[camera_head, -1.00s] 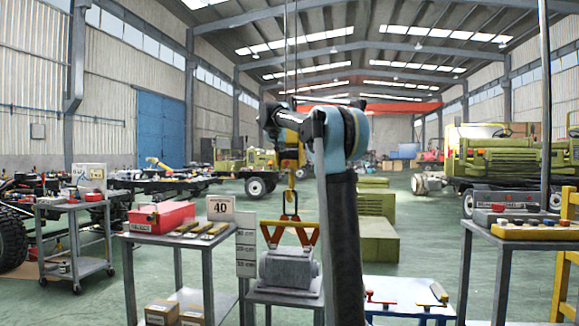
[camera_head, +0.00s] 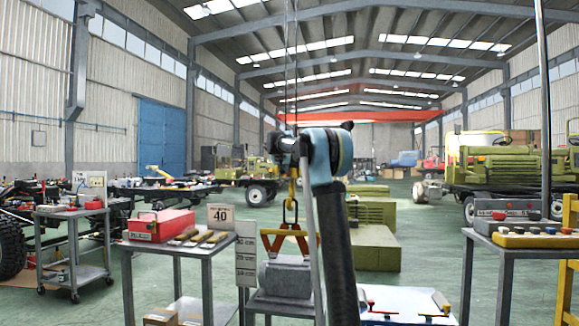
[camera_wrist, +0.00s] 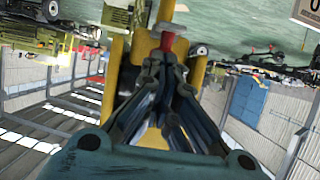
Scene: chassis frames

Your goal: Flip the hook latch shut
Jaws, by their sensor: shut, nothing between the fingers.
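The yellow crane hook (camera_head: 292,188) hangs on cables, with a shackle (camera_head: 290,210) below it. In the wrist view, the yellow hook body (camera_wrist: 196,80) fills the middle behind my fingers. A small red piece (camera_wrist: 168,42), which looks like the latch, shows between the yellow parts just beyond my fingertips. My gripper (camera_wrist: 166,62) is shut and empty, its dark fingers pointing at the red piece. I cannot tell whether they touch it. In the head view, my wrist hides the upper hook and the latch.
A red and yellow lifting frame (camera_head: 286,244) sits over a grey motor (camera_head: 287,278) below the hook. A table with a control box (camera_head: 507,209) stands right.

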